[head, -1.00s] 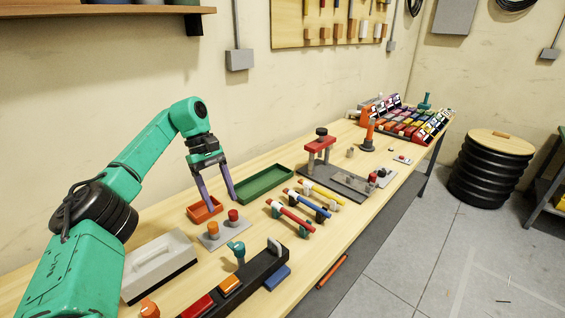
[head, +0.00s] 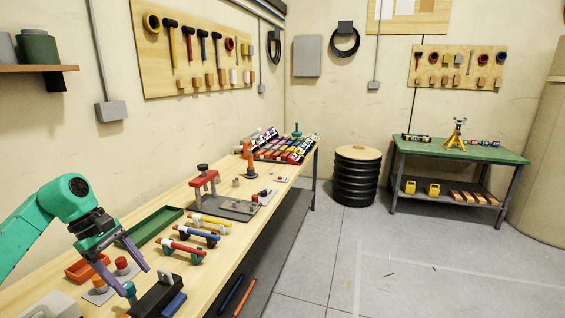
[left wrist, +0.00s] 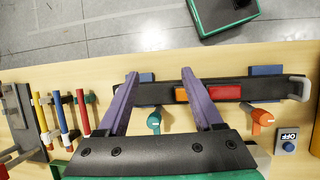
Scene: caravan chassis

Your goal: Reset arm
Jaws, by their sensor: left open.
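My left arm is green, with a dark gripper and two purple fingers. In the head view my left gripper (head: 137,279) hangs at the lower left over the near part of the wooden bench (head: 215,262). Its fingers are spread apart with nothing between them. My right gripper is in neither view.
An orange tray (head: 84,268) and a green tray (head: 150,226) lie near the gripper. Red, blue and yellow rods (head: 181,247) rest in holders to the right. A red press (head: 205,180) stands further back. Open floor (head: 400,255) lies right of the bench.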

